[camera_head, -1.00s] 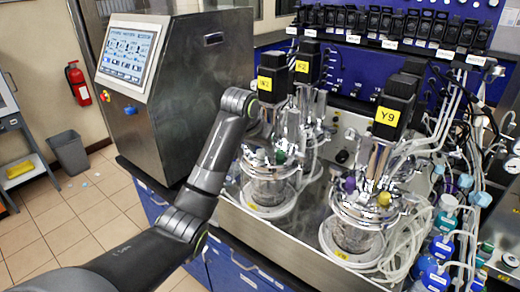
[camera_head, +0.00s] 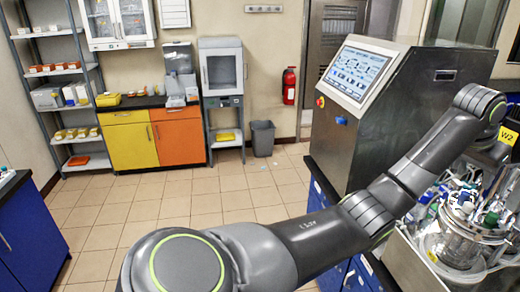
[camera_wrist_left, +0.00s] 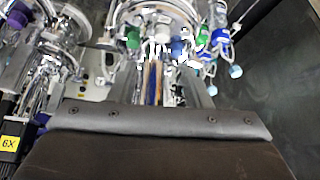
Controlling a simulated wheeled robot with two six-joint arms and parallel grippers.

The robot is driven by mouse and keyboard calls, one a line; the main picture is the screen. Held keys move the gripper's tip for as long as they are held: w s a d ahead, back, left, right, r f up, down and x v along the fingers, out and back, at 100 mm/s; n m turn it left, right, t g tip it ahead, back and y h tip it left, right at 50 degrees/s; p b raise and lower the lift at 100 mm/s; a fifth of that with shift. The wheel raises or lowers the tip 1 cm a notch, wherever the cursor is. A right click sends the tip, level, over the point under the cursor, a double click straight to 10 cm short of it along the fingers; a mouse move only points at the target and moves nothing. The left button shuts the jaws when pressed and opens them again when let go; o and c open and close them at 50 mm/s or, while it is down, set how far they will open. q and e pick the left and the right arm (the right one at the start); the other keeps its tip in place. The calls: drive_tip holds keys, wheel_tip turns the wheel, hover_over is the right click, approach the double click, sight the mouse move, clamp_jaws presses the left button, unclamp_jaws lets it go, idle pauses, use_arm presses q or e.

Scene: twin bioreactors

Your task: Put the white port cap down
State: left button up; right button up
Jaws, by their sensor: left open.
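My left arm reaches from the bottom of the head view to the bioreactors at the right, with its wrist beside the steel console. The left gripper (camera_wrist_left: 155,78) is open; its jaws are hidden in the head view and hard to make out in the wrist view. I cannot single out the white port cap among the bright fittings. My right gripper is not in view.
The steel console (camera_head: 400,110) stands close to my left arm. Part of a bioreactor (camera_head: 465,240) shows at the right edge, with tubing around it. The tiled floor (camera_head: 190,205) is open.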

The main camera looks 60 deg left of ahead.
use_arm(q)
drive_tip(key=s+a+f+n+y, duration=0.1)
drive_tip(key=s+a+f, duration=0.2)
drive_tip(key=s+f, duration=1)
drive_tip(key=s+a+f+t, duration=0.15)
drive_tip(key=a+f, duration=0.25)
drive_tip(key=f, duration=2)
drive_tip(key=s+a+f+n+y, duration=0.1)
drive_tip(key=s+a+f, duration=0.2)
drive_tip(key=s+f, duration=1.05)
drive_tip(key=s+a+f+g, duration=0.1)
drive_tip(key=s+f+g, duration=0.3)
drive_tip(key=s+f, duration=1.35)
drive_tip(key=s+f+g, duration=0.1)
drive_tip(key=s+f, duration=0.2)
drive_tip(key=s, duration=0.6)
drive_tip(key=s+f+g, duration=0.1)
drive_tip(key=s+f, duration=0.2)
drive_tip(key=s, duration=0.7)
drive_tip(key=shift+d+f+n, duration=0.15)
drive_tip(key=shift+f+n, duration=0.15)
drive_tip(key=shift+f, duration=0.05)
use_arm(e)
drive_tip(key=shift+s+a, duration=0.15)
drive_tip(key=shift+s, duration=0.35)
use_arm(q)
drive_tip(key=shift+w+f, duration=0.1)
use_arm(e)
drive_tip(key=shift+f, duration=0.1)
